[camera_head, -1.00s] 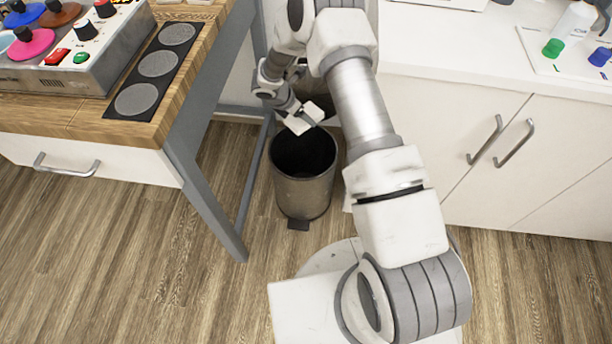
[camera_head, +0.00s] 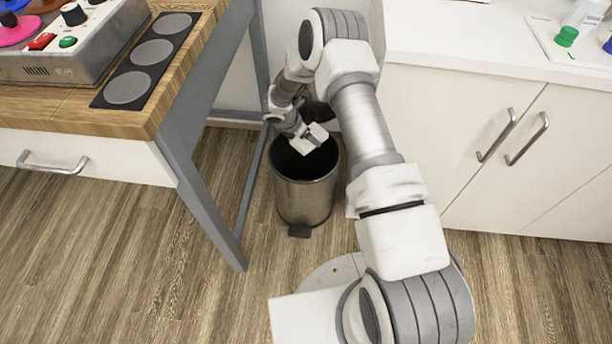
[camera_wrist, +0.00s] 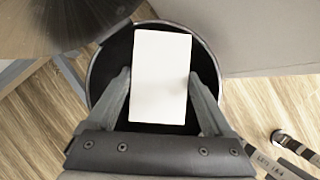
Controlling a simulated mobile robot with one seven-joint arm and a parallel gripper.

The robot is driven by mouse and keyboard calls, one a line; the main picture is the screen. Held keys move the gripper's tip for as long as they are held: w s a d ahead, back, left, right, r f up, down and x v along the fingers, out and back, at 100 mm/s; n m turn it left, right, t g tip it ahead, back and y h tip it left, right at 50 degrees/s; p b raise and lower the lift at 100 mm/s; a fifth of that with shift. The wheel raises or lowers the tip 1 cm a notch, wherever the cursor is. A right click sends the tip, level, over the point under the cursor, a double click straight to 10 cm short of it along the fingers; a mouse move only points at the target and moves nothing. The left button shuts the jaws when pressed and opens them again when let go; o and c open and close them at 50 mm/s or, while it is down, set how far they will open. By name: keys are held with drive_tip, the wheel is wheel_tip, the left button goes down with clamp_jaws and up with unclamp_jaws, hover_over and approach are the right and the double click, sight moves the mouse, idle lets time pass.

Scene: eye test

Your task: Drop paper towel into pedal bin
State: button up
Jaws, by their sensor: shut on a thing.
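The paper towel (camera_wrist: 161,80) is a white, flat-looking rectangle between my gripper's two fingers in the wrist view. My gripper (camera_wrist: 160,92) is shut on it. The pedal bin (camera_head: 306,200) is a metal cylinder on the floor with a dark opening and a small pedal at its front. In the head view my gripper (camera_head: 308,141) is over the bin's mouth, with a white block-like shape at its end. In the wrist view the bin's dark opening (camera_wrist: 112,60) lies behind the towel. A dark brushed round surface at the upper left looks like the raised lid (camera_wrist: 60,20).
A wooden-topped table (camera_head: 60,112) with a grey leg (camera_head: 205,205) stands close to the left of the bin. White cabinets (camera_head: 440,130) stand to the right, behind my arm. The wooden floor in front of the bin is clear.

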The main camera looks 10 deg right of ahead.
drive_tip(key=o, duration=1.1)
drive_tip(key=shift+c, duration=0.2)
drive_tip(key=p+v, duration=0.6)
drive_tip(key=v, duration=1.1)
drive_tip(key=shift+a, duration=0.15)
drive_tip(key=shift+r, duration=0.1)
